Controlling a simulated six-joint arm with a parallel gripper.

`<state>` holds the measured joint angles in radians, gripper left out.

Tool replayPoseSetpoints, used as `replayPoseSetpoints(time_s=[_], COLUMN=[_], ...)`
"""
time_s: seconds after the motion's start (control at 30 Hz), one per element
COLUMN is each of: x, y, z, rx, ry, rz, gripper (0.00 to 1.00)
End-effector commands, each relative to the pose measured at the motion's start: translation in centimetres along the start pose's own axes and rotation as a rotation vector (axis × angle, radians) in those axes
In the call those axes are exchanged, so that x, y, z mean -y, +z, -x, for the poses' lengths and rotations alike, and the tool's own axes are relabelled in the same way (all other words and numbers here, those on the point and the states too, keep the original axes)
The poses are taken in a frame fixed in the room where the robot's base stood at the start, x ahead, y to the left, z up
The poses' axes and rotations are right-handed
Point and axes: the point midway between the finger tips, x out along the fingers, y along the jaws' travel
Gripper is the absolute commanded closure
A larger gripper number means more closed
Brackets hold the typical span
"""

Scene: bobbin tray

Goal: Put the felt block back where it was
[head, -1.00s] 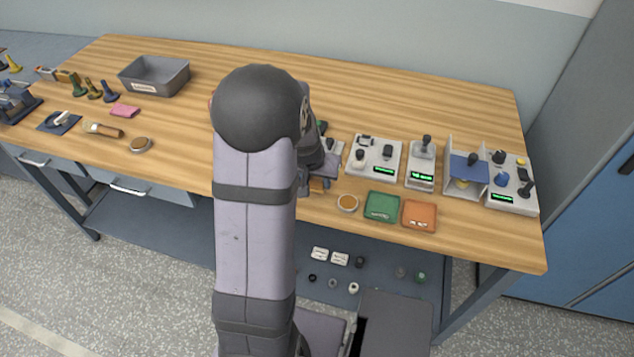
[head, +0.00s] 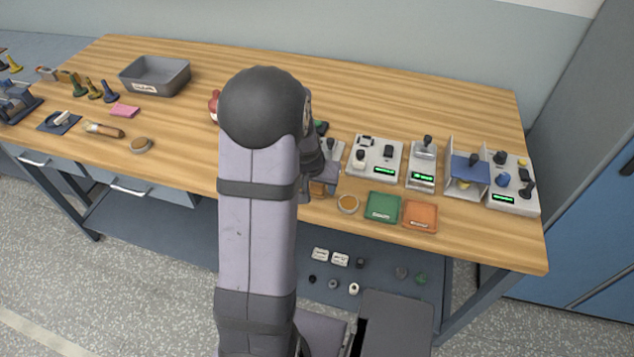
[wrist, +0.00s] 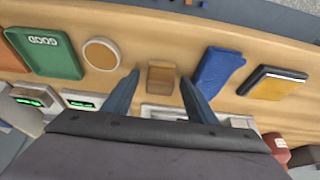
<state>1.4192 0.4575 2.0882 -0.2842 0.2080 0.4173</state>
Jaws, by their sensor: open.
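A small tan-brown block (wrist: 161,78), which looks like the felt block, sits on the wooden bench near its front edge in the wrist view. My gripper (wrist: 159,75) is open, with one finger on each side of the block in the picture and nothing gripped. I cannot tell how far above the block the fingertips are. In the head view, my arm hides most of the gripper, and a brown bit of what seems to be the same block (head: 318,188) shows below it.
Left of the block in the wrist view are a round tan disc (wrist: 102,53) and a green tray (wrist: 45,52). Right of it are a blue object (wrist: 218,70) and a dark-edged orange pad (wrist: 272,82). Grey devices (head: 375,158) stand behind. A grey bin (head: 155,76) stands back left.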

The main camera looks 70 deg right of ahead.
Motion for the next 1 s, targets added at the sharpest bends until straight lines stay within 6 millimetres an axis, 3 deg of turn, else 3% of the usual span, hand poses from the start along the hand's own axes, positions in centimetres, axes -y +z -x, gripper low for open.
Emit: replayPoseSetpoints(time_s=[0.27, 0.8, 1.0], x=[0.0, 0.0, 0.0], y=[-0.2, -0.2, -0.2], z=[1.3, 9.3, 11.4], rx=[-0.002, -0.004, -0.002], ry=[0.0, -0.001, -0.001], rz=[-0.001, 0.001, 0.0], gripper=[0.48, 0.48, 0.48])
